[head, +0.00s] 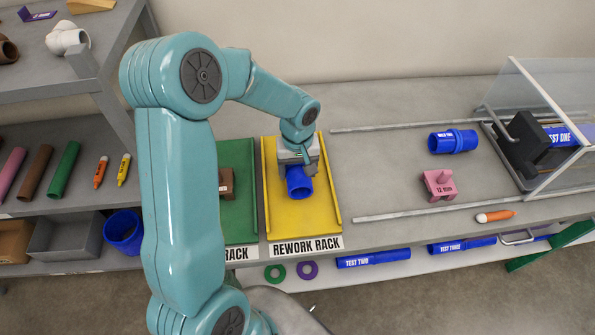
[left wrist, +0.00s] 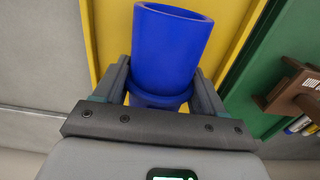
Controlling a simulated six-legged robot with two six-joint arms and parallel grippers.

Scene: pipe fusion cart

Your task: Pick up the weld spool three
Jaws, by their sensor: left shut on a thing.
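A blue pipe spool (head: 299,183) is at the yellow rework rack (head: 277,220). My left gripper (head: 300,160) reaches down from above and is shut on this spool. In the left wrist view the blue spool (left wrist: 170,50) sits between the two fingers of the gripper (left wrist: 165,88), with its open end pointing away. No label shows on it, so I cannot tell its number, nor whether it touches the rack. Another blue spool (head: 452,141), with small white lettering, lies on the grey bench to the right. My right gripper is not in view.
A green rack (head: 238,200) with a brown block (head: 227,183) adjoins the yellow rack on its left. A pink block marked 12 mm (head: 439,186), an orange marker (head: 495,216) and a clear-walled test station (head: 540,120) are to the right. The bench between is clear.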

